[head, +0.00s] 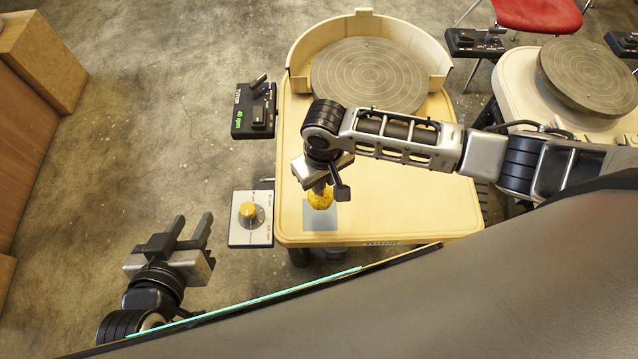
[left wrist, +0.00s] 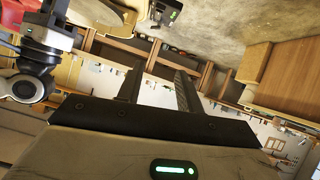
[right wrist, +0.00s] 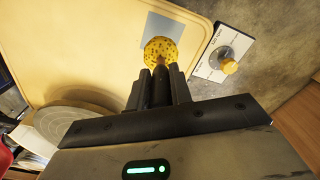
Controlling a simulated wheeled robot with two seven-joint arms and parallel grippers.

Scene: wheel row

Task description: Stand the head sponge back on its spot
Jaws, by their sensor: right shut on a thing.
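The yellow sponge (head: 320,198) with dark speckles is at the tips of my right gripper (head: 326,184), over the grey-blue square spot (head: 321,222) on the cream wheel table (head: 400,215). In the right wrist view, my right gripper (right wrist: 162,85) is shut on the handle below the round sponge head (right wrist: 160,50), with the grey-blue square (right wrist: 163,29) just beyond it. I cannot tell whether the sponge touches the surface. My left gripper (head: 196,232) is open and empty, off to the left above the floor; its spread fingers (left wrist: 155,88) also show in the left wrist view.
A round grey wheel head (head: 367,76) sits inside a cream splash guard (head: 300,48) at the table's back. A dial panel (head: 251,218) and a black lever box (head: 254,112) flank the table's left side. A second wheel (head: 590,75) stands at right.

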